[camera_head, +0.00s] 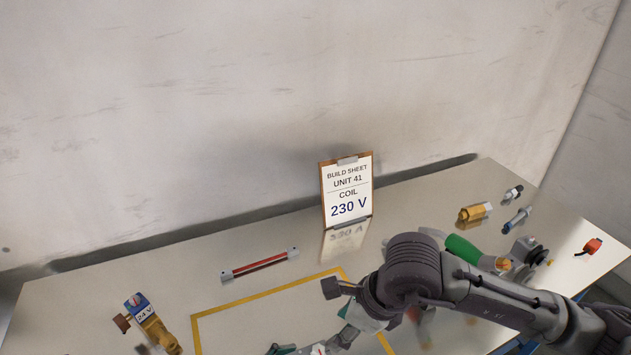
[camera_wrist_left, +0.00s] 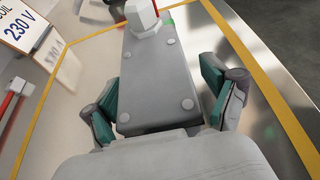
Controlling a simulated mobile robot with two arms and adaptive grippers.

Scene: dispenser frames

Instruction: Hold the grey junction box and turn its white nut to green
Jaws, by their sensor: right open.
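The grey junction box (camera_wrist_left: 158,85) fills the middle of the left wrist view, with screws at its corners. Its white nut (camera_wrist_left: 143,17) stands at its far end, beside red and green marks. My left gripper (camera_wrist_left: 160,100) has its teal-padded fingers on both sides of the box; I cannot tell whether they press on it. In the head view, the nut area is at the bottom edge and mostly cut off. My right gripper (camera_head: 350,333) is open, pointing down near there, partly hidden by its own wrist.
A yellow outline (camera_head: 262,292) marks the work area on the table. A build sheet (camera_head: 347,190) reading 230 V stands at the back. A red rod (camera_head: 260,264) and a 24 V brass valve (camera_head: 155,328) lie left. Several fittings, including a brass one (camera_head: 474,212), lie right.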

